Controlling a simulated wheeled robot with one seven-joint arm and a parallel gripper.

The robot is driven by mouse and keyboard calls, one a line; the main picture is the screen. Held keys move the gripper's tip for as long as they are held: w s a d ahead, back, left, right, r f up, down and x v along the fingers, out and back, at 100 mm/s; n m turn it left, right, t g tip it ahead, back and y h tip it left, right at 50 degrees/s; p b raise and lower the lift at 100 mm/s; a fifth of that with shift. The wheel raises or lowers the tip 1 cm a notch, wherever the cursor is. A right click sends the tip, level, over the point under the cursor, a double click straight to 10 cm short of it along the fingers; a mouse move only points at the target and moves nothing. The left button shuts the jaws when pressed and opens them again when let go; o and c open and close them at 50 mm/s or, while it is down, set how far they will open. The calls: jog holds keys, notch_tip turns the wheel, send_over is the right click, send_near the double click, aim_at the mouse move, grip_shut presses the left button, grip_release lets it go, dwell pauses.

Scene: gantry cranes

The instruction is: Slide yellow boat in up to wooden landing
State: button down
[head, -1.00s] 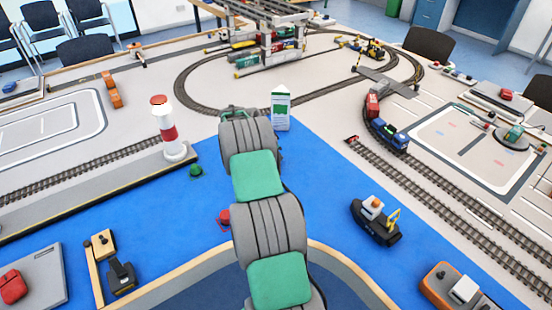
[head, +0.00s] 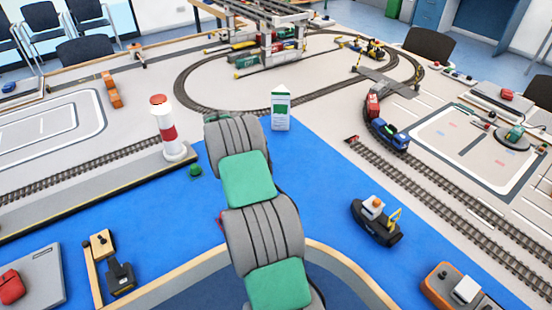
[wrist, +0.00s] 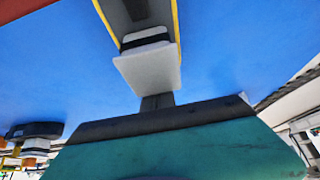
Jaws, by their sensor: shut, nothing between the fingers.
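My gripper (wrist: 148,70) shows in the wrist view as a light grey tip on a dark stem; it is shut and holds nothing. Just beyond it, at the top of the wrist view, is a grey shape with yellow edges (wrist: 176,22), which looks like the yellow boat, partly cut off by the frame. I cannot tell whether the tip touches it. In the head view my arm hides the gripper, and I cannot make out the yellow boat. A narrow wooden strip with posts (head: 93,275), probably the wooden landing, stands at the lower left of the blue water.
A dark object (head: 121,279) lies beside the wooden strip. A green buoy (head: 195,171) and a red-and-white lighthouse (head: 168,130) stand left of my arm. A black tug (head: 377,222) lies to the right. Open blue water (head: 165,235) lies between the arm and the strip.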

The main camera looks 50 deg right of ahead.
jog(key=shift+w+a+b, duration=0.55)
jog(key=shift+w+a, duration=0.35)
jog(key=shift+a, duration=3.2)
jog(key=shift+w+a+b, duration=0.6)
jog(key=shift+w+a, duration=0.35)
jog(key=shift+a, duration=3.1)
jog(key=shift+w+a+b, duration=0.55)
jog(key=shift+w+a, duration=0.35)
jog(key=shift+a, duration=3.2)
jog(key=shift+w+a, duration=0.35)
jog(key=shift+a, duration=1.1)
jog(key=shift+w+a, duration=0.3)
jog(key=shift+a, duration=1.1)
jog(key=shift+w+a, duration=0.35)
jog(key=shift+a, duration=1.1)
jog(key=shift+w+a+p, duration=0.25)
jog(key=shift+a+p, duration=0.15)
jog(key=shift+a, duration=0.65)
jog(key=shift+w+a+p, duration=0.2)
jog(key=shift+a+p, duration=0.2)
jog(key=shift+a, duration=0.7)
jog(key=shift+w+a+p, duration=0.25)
jog(key=shift+a+p, duration=0.15)
jog(key=shift+a, duration=0.65)
